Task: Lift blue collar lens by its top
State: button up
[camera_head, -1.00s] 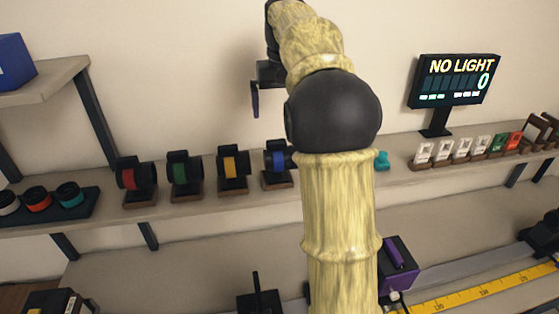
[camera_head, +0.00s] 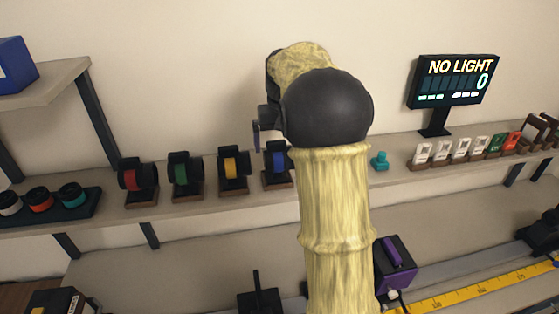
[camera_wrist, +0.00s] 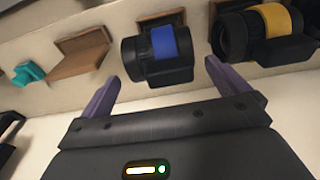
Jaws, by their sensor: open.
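The blue collar lens (camera_head: 276,158) is a black cylinder with a blue band, resting on a small wooden stand on the wall shelf. It is the rightmost of the banded lenses in the head view, partly hidden by my arm. In the wrist view the blue collar lens (camera_wrist: 164,48) lies ahead of and between the purple fingers of my gripper (camera_wrist: 158,88). The gripper is open and empty, with a gap to the lens. In the head view only a dark finger of my gripper (camera_head: 256,136) shows, just above and left of the lens.
A yellow-banded lens (camera_head: 231,166) stands close beside it; green (camera_head: 181,173) and red (camera_head: 138,179) ones stand further left. An empty wooden stand (camera_wrist: 82,55) shows on the blue lens's other side in the wrist view, then a teal piece (camera_wrist: 28,73).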

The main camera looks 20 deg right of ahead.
aim_at(280, 156)
notch_tip(280, 156, down, 4)
jog(key=shift+a+f+p, duration=0.1)
jog(key=shift+f+p, duration=0.1)
jog(key=shift+p, duration=0.9)
jog(key=shift+f, duration=0.4)
jog(key=c, duration=1.3)
